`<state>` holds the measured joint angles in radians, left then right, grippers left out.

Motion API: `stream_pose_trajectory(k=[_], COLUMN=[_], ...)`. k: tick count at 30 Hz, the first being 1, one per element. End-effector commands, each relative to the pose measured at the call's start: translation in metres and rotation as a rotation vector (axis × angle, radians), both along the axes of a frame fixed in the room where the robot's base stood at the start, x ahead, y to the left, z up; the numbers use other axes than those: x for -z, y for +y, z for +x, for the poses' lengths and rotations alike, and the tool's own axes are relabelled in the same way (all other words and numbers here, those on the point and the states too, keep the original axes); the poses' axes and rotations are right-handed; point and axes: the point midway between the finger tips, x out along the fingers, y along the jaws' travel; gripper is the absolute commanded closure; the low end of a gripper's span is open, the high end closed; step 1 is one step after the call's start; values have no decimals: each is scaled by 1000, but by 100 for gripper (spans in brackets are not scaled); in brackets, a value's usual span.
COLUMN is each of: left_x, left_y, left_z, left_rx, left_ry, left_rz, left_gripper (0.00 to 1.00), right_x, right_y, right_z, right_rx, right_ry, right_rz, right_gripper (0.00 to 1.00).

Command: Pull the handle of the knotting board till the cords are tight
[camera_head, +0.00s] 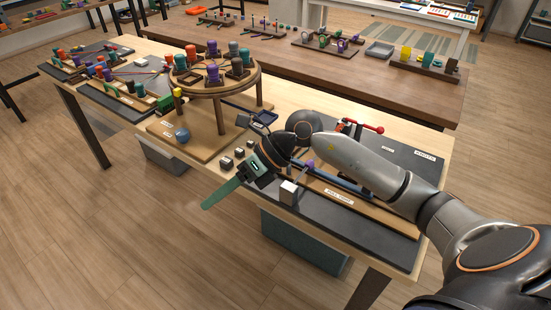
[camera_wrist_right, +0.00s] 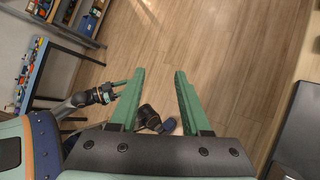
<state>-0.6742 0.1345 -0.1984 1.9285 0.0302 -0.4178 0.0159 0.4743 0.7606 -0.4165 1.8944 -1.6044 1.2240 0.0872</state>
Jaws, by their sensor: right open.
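The knotting board (camera_head: 395,222) is a dark, wood-edged board on the right end of the near table, with a small white label on its front strip and a blue bar behind it. A red-ended lever (camera_head: 367,127) stands at its back, and a pale block (camera_head: 288,192) at its front left. I cannot tell which part is the handle; my right arm hides much of the board and its cords. My right gripper (camera_head: 224,190) is left of the board, past the table's front edge; its green fingers (camera_wrist_right: 158,100) are apart and empty. My left gripper (camera_wrist_right: 118,92) is small in the wrist view.
A round braiding stand (camera_head: 228,83) with several coloured bobbins stands left of my right gripper. Small dark blocks (camera_head: 239,153) lie beside the gripper. A bin (camera_head: 305,242) is under the table. Open floor lies in front.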

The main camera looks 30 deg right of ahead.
Motion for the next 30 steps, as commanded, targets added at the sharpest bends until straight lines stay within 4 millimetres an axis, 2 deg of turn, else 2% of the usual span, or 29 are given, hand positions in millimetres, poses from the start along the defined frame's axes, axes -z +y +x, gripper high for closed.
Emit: stream_pose_trajectory(k=[1, 3, 6, 9, 10, 13, 17, 30], left_x=[6, 8, 10, 11, 11, 11, 11, 12], left_y=[-1, -1, -2, -3, -3, -3, -3, -2], left_z=[1, 1, 3, 4, 5, 5, 5, 4], left_rx=[1, 2, 2, 4, 4, 4, 4, 3], left_ry=[-2, -4, -7, -10, -11, -11, -11, -6], left_rz=[-1, -3, -4, -5, -5, -5, -5, -4], left_gripper=[50, 50, 50, 50, 50, 50, 50, 50], right_x=[2, -1, -16, -33, -36, -42, -33, 44], right_y=[-33, -79, -139, -180, -188, -203, -205, -205], right_z=[14, 28, 41, 46, 46, 47, 51, 86], right_rx=[10, 46, 125, 198, 214, 244, 249, 247], right_ry=[-55, -98, -126, -132, -131, -127, -124, -122], right_rz=[-174, -395, -640, -793, -823, -876, -883, -878], right_gripper=[53, 53, 53, 53, 53, 53, 53, 53])
